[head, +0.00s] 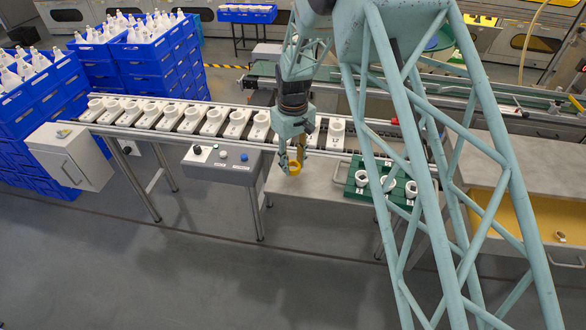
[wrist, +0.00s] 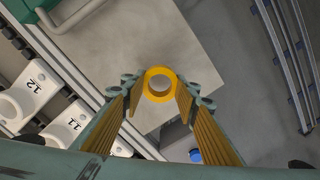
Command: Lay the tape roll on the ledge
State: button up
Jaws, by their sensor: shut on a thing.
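The yellow tape roll (head: 295,168) is held in my gripper (head: 291,165), which points down in the head view. In the wrist view the roll (wrist: 150,77) sits between the tips of the two fingers (wrist: 158,98), with its open hole facing the camera. The fingers are shut on its outer sides. A plain grey slab, which looks like the ledge (head: 325,194), lies under and to the right of my gripper. It fills the middle of the wrist view (wrist: 165,35) behind the roll. I cannot tell the height gap between roll and slab.
A control box (head: 222,167) with buttons is just left of my gripper. A conveyor (head: 150,134) with numbered white holders runs behind it. A green tray (head: 365,186) with white sockets stands to the right. The middle of the slab is bare.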

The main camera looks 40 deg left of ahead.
jog(key=shift+f, duration=1.1)
jog(key=shift+f, duration=0.2)
jog(key=o, duration=0.8)
jog(key=shift+r, duration=0.2)
jog(key=shift+r+p, duration=0.6)
jog(key=shift+r, duration=5.4)
